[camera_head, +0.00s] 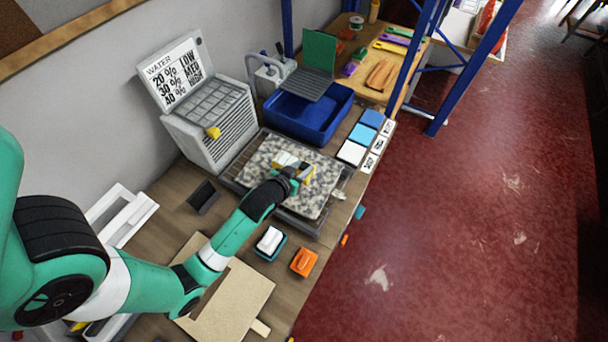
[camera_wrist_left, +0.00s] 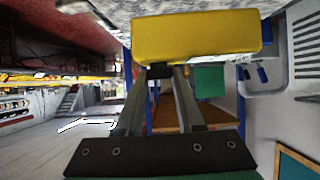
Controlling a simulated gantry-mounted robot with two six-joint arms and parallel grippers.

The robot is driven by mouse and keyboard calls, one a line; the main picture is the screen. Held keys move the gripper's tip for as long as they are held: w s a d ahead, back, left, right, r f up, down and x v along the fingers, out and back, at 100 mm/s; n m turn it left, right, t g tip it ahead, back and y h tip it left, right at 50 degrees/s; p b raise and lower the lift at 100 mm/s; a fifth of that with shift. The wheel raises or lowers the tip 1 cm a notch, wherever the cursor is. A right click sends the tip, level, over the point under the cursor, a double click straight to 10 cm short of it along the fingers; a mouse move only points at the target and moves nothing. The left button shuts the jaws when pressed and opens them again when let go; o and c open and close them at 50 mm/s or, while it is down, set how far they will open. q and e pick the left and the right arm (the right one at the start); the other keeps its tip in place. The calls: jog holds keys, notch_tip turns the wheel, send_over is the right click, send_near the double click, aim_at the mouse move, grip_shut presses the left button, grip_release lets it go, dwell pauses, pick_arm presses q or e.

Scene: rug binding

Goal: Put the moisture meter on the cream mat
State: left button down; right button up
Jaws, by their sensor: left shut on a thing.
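A yellow block (camera_head: 307,172), which I take to be the moisture meter, is at the speckled rug (camera_head: 262,158). My left gripper (camera_head: 290,172) is shut on it, low over the rug. In the left wrist view the yellow block (camera_wrist_left: 196,36) spans the fingertips, with the rug close beyond it; I cannot tell if they touch. A pale cream-white square (camera_head: 351,153) lies beside two blue squares at the table's right edge and may be the cream mat. A larger beige sheet (camera_head: 240,295) lies at the front. My right gripper is out of view.
A blue bin (camera_head: 312,118) stands behind the rug. A grey louvred box (camera_head: 212,128) with a water-level sign (camera_head: 180,75) stands at the left. A white-topped block (camera_head: 270,241) and an orange block (camera_head: 304,262) sit in front of the rug. A blue post (camera_head: 410,60) rises at the right.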

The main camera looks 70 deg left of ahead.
pick_arm(q)
jog(key=shift+w+a+f, duration=0.45)
jog(key=shift+a+f, duration=0.05)
jog(key=shift+f, duration=0.2)
jog(key=shift+w+a+f+b, duration=0.1)
jog(key=shift+f+b, duration=0.4)
jog(key=shift+f, duration=1.2)
jog(key=shift+f, duration=0.2)
jog(key=c, duration=0.5)
grip_release()
